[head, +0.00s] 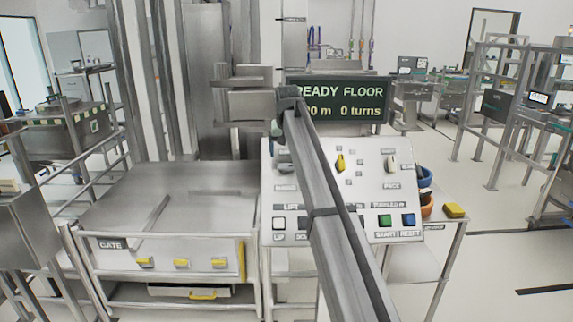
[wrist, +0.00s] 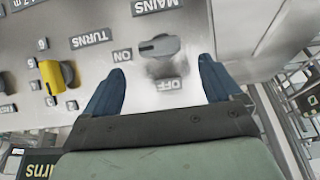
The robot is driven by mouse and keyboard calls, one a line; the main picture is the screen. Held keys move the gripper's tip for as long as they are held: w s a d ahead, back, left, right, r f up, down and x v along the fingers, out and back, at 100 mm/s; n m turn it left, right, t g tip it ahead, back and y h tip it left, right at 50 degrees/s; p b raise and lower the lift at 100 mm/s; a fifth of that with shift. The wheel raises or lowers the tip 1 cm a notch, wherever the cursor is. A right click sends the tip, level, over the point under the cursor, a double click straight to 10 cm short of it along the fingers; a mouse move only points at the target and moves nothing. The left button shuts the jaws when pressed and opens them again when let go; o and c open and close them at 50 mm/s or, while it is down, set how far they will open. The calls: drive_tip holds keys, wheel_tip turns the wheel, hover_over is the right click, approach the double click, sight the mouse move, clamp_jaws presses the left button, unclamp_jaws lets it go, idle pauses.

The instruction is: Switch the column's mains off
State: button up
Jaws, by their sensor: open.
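The mains switch (wrist: 158,45) is a grey rotary knob on the light metal panel, seen upside down in the wrist view. In the head view my arm and gripper cover the panel's upper left, and I cannot make out the mains switch there.
A yellow turns knob (wrist: 50,80) is beside the switch; it also shows in the head view (head: 340,162). The panel (head: 365,205) has several buttons below. A display (head: 340,101) reads READY FLOOR, 0 turns. A steel cabinet (head: 170,195) stands left.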

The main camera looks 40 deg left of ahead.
sight(286, 167)
drive_tip(key=x, duration=0.6)
drive_tip(key=shift+w+a+f, duration=0.1)
drive_tip(key=shift+a+f, duration=0.05)
drive_tip(key=shift+f, duration=0.25)
drive_tip(key=shift+c, duration=0.2)
drive_tip(key=c, duration=1)
